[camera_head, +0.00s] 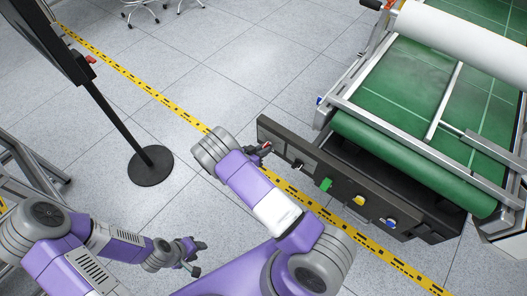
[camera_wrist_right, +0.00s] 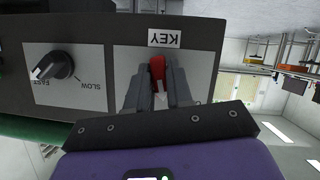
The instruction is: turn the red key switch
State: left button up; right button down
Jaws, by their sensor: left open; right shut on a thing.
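The red key switch (camera_wrist_right: 157,67) sits on a grey plate under an upside-down KEY label (camera_wrist_right: 171,40) in the right wrist view. My right gripper (camera_wrist_right: 158,82) is shut on it, with one finger on each side. In the head view the right gripper (camera_head: 262,149) is at the left end of the dark control panel (camera_head: 312,166), and the red switch (camera_head: 267,146) shows only as a small spot. My left gripper (camera_head: 194,257) is open and empty above the floor, away from the panel.
A black SLOW/FAST knob (camera_wrist_right: 53,66) sits beside the key plate. Green (camera_head: 326,184), yellow (camera_head: 359,201) and blue (camera_head: 391,222) controls line the panel. A green-belted machine (camera_head: 420,165) stands behind it. A screen stand's base (camera_head: 150,178) is at left.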

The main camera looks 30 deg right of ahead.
jog(key=n+g+b, duration=0.1)
jog(key=n, duration=0.1)
jog(key=n+g+h+b, duration=0.1)
jog(key=n, duration=0.1)
jog(key=shift+a+f+h, duration=0.1)
jog(key=shift+f+h, duration=0.05)
jog(key=shift+h, duration=0.15)
jog(key=shift+w+n, duration=0.1)
jog(key=shift+n, duration=0.2)
dwell(0.3)
jog(key=c, duration=1.1)
grip_release()
jog(key=w+p+v, duration=0.1)
jog(key=v, duration=0.6)
jog(key=shift+s+a, duration=0.3)
jog(key=shift+s, duration=0.15)
jog(key=shift+d, duration=0.1)
